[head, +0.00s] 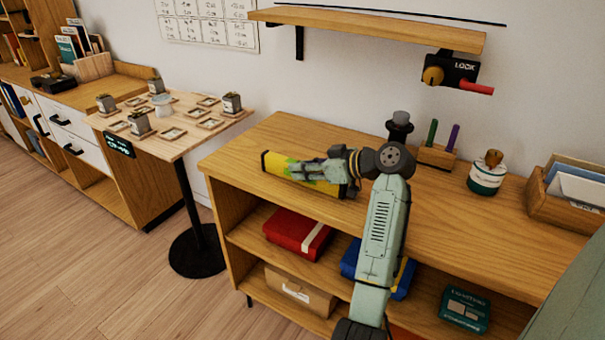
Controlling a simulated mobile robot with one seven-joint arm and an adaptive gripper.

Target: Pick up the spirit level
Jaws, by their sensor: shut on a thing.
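The spirit level (275,168) is a yellow bar with a green patch and dark ends. It is at the left part of the wooden shelf unit's top (262,142) in the head view. My gripper (312,171) reaches over it from the right and is shut on it. The gripper and wrist hide part of the bar's middle and right side. I cannot tell whether the level touches the top or is slightly above it.
A pen holder (437,156), a dark-lidded object (399,127), a green-and-white jar (487,176) and a wooden file box (570,203) stand along the back. A wall shelf (370,28) hangs above. A small table (170,148) with several tins stands left.

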